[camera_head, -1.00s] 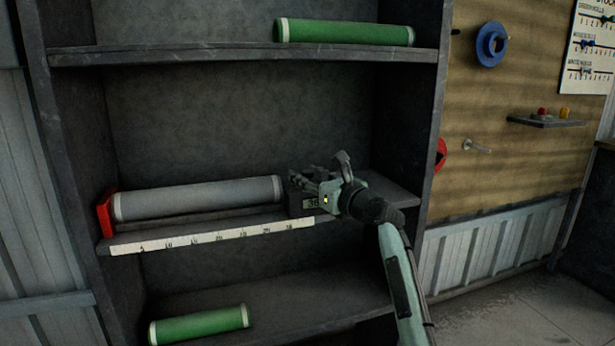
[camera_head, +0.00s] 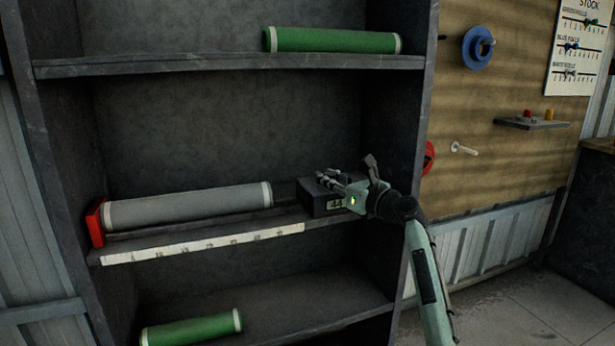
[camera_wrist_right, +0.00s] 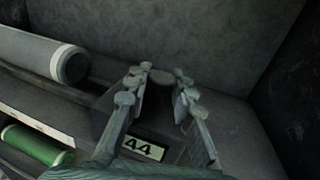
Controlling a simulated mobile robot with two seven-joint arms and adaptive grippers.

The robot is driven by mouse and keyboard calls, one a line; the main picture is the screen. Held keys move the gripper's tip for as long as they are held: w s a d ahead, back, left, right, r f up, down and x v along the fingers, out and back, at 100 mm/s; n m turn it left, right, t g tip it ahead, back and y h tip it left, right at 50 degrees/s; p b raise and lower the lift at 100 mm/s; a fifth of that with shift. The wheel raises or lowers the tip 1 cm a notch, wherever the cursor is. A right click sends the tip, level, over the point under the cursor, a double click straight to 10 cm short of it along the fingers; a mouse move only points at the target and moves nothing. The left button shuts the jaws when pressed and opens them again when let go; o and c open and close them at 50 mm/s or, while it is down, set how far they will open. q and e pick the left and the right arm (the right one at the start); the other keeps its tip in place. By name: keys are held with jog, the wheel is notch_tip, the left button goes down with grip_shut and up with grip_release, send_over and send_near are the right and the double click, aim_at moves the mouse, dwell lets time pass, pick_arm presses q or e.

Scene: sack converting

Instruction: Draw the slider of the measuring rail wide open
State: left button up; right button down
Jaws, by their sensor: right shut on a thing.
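The measuring rail's white scale (camera_head: 200,244) runs along the front edge of the middle shelf. A red end stop (camera_head: 96,222) stands at its left end. A grey roll (camera_head: 188,206) with pale ends lies along the rail, its left end at the stop. The dark slider (camera_head: 318,198) sits right of the roll, with a clear gap between them. My right gripper (camera_head: 330,181) is shut on the slider's top part. In the right wrist view the fingers (camera_wrist_right: 160,88) straddle a dark knob, and the slider's display (camera_wrist_right: 144,147) reads 44. My left gripper is not in view.
A green roll (camera_head: 332,40) lies on the upper shelf and another green roll (camera_head: 192,328) on the lower shelf. The cabinet's right side wall (camera_head: 408,130) stands close to the right of the slider. The back of the middle shelf is clear.

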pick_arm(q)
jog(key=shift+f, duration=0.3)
pick_arm(e)
jog(key=shift+w+d, duration=0.2)
jog(key=shift+d, duration=0.4)
jog(key=c, duration=1.3)
grip_release()
jog(key=shift+d, duration=0.15)
jog(key=shift+o, duration=0.2)
jog(key=shift+s, duration=0.1)
jog(key=shift+s+d, duration=0.1)
jog(key=shift+s, duration=0.15)
jog(key=v, duration=1.1)
jog(key=shift+s+d, duration=0.1)
